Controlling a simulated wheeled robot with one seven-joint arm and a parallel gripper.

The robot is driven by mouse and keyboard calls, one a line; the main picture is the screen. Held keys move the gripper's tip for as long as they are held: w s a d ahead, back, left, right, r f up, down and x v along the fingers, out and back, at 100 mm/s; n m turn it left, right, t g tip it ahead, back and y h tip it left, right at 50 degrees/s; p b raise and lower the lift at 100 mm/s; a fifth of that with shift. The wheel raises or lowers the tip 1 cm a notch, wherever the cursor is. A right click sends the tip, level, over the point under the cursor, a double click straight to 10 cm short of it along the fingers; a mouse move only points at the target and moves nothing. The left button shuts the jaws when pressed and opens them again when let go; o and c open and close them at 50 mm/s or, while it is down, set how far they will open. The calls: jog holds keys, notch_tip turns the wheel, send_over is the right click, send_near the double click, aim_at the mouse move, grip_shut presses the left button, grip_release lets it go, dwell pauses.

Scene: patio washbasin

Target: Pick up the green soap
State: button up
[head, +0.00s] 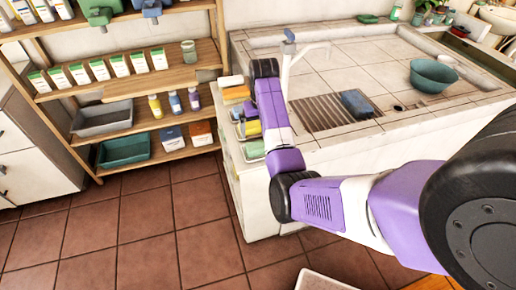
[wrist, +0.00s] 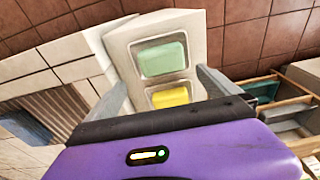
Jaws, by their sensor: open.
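The green soap (wrist: 163,58) is a pale green block in a shallow pale dish (wrist: 186,76) on a ledge. It shows small in the head view (head: 253,149) at the counter's left end, beside my arm. My gripper (wrist: 152,68) is open, with one finger on each side of the soap dish in the wrist view. Nothing is held between the fingers. The gap between the fingers and the soap is hard to judge.
A yellow block (wrist: 170,97) sits in a dish right beside the green soap. An orange-topped block (head: 232,82) lies farther back along the counter's left end. A tap (head: 289,50), a blue block (head: 356,103) and a teal bowl (head: 433,75) are on the washbasin. A stocked shelf stands left.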

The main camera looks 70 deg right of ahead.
aim_at(258, 145)
jog(key=shift+w+f+p, duration=0.15)
jog(key=shift+f+p, duration=0.1)
jog(key=shift+f, duration=1.7)
jog(key=shift+w+f+p, duration=0.15)
jog(key=shift+f+p, duration=0.05)
jog(key=shift+f, duration=1.75)
jog(key=c, duration=1.6)
jog(key=shift+c, duration=0.2)
jog(key=shift+r, duration=0.1)
notch_tip(258, 145, up, 20)
jog(key=p, duration=0.4)
